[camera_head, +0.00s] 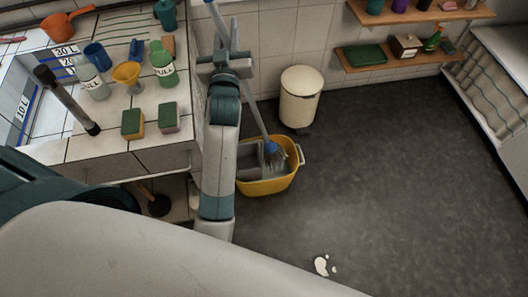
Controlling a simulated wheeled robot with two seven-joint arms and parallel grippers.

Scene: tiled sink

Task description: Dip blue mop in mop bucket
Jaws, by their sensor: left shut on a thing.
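The blue mop is held with its long handle slanting down from the top of the view to its blue-grey head (275,156). The yellow mop bucket (268,187) stands on the dark floor beside the counter, with a grey wringer insert in its left part. The mop head shows within the bucket's opening, at its right part; I cannot tell how deep it reaches. My left gripper (226,62) is shut on the mop handle, high above the bucket. My left arm hides part of the bucket's left side. My right gripper is not in view.
A cream bin (300,97) stands just behind the bucket. The tiled counter (110,148) at left carries bottles, sponges (132,123) and a funnel (127,76). A plunger (155,204) is below it. White spots (321,266) lie on the otherwise clear floor at right.

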